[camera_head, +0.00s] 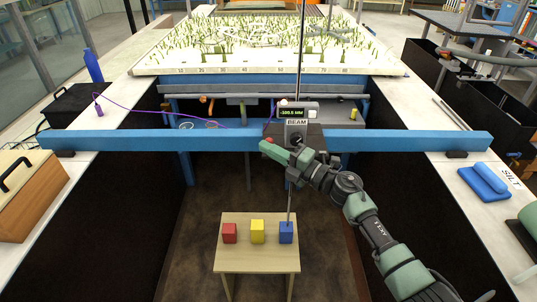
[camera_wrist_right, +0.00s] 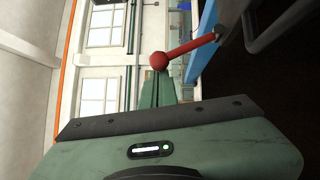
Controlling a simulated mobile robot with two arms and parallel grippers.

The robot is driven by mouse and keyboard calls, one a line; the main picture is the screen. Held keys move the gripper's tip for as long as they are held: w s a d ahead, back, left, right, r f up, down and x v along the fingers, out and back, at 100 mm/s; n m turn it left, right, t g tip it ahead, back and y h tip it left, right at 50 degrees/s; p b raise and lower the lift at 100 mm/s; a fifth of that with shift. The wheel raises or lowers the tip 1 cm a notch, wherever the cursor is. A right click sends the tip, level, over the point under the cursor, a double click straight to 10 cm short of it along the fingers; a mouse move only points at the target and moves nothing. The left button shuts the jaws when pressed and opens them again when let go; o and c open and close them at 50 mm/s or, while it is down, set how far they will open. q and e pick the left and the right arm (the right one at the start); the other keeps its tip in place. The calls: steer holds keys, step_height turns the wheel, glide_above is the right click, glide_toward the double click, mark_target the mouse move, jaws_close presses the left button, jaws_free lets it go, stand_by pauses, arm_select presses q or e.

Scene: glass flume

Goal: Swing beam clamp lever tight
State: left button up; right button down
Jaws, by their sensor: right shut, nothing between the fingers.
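The blue beam (camera_head: 120,140) spans the channel. A grey clamp block marked BEAM (camera_head: 297,125) sits at its middle, under a small display. The clamp lever shows in the right wrist view as a red rod (camera_wrist_right: 190,47) with a red ball knob (camera_wrist_right: 158,59); the rod runs from the knob up and right toward the blue beam. In the head view a bit of red knob (camera_head: 267,141) shows at my fingertips. My right gripper (camera_head: 270,149), also in the wrist view (camera_wrist_right: 157,76), is shut and empty, its tips at the knob. I cannot tell whether they touch. My left gripper is out of view.
A wooden stool (camera_head: 257,261) below holds a red block (camera_head: 229,233), a yellow block (camera_head: 257,231) and a blue block (camera_head: 286,233). A thin upright rod passes by the clamp. White ledges line both sides; a blue folded cloth (camera_head: 485,182) lies on the right one.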

steer(key=shift+w+r+b, duration=0.3)
steer(key=shift+w+r, duration=0.05)
steer(key=shift+w, duration=0.25)
steer(key=shift+w+r+b, duration=0.25)
steer(key=shift+w+r, duration=0.05)
steer(key=shift+w, duration=0.3)
steer(key=shift+w+r, duration=0.25)
steer(key=shift+w, duration=0.5)
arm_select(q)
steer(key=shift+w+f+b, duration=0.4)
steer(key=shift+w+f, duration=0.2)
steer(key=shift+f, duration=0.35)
arm_select(e)
steer(key=shift+w+r, duration=0.2)
steer(key=shift+w, duration=0.05)
steer(key=shift+r, duration=0.1)
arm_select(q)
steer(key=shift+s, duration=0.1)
